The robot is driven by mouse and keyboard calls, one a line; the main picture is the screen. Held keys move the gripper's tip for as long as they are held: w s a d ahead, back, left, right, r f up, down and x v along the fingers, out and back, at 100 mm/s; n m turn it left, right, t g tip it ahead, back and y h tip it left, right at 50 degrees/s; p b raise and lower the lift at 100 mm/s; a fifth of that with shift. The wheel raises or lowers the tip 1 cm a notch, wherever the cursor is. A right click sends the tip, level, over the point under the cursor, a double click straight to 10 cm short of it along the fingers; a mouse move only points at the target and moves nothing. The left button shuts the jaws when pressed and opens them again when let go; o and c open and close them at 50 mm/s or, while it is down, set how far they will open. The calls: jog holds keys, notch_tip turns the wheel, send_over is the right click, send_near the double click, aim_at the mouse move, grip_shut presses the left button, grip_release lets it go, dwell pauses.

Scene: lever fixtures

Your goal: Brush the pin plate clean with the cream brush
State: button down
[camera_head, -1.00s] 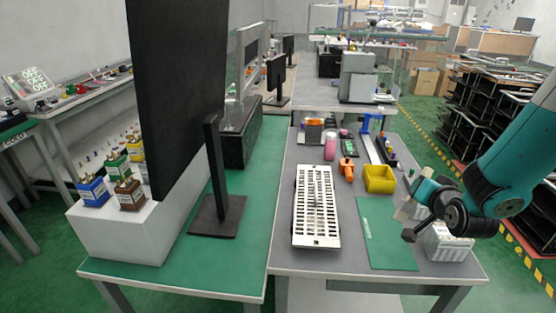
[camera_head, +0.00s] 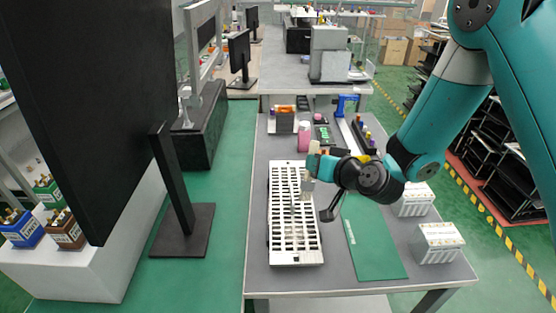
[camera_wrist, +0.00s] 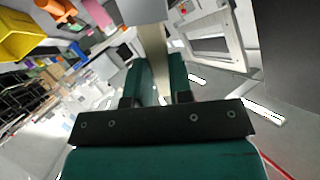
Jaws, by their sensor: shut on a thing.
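The pin plate (camera_head: 297,258) is a long white slotted plate lying on the grey table, left of the green mat. My gripper (camera_head: 313,168) is over the right edge of its far half. My gripper is shut on the cream brush (camera_head: 313,148), whose cream part shows just above the fingers. A pale part below the fingers is near the plate; I cannot tell whether it touches. In the wrist view, the cream brush (camera_wrist: 152,45) stands between the two dark green fingers of my gripper (camera_wrist: 160,80).
A green mat (camera_head: 372,250) and white boxes (camera_head: 437,243) lie to the right. A large black monitor (camera_head: 85,100) stands at the left. A pink bottle (camera_head: 304,136) and an orange item (camera_head: 285,121) are behind the plate. A yellow bin (camera_wrist: 25,32) shows in the wrist view.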

jog(key=s+a+r+n+g+y, duration=0.3)
jog(key=s+a+n, duration=0.1)
jog(key=a, duration=0.5)
jog(key=shift+y, duration=0.3)
notch_tip(320, 180, down, 5)
jog(key=b, duration=0.3)
jog(key=shift+a+f, duration=0.1)
jog(key=shift+w+f+b, duration=0.1)
jog(key=shift+f+b, duration=0.1)
jog(key=shift+b, duration=1.05)
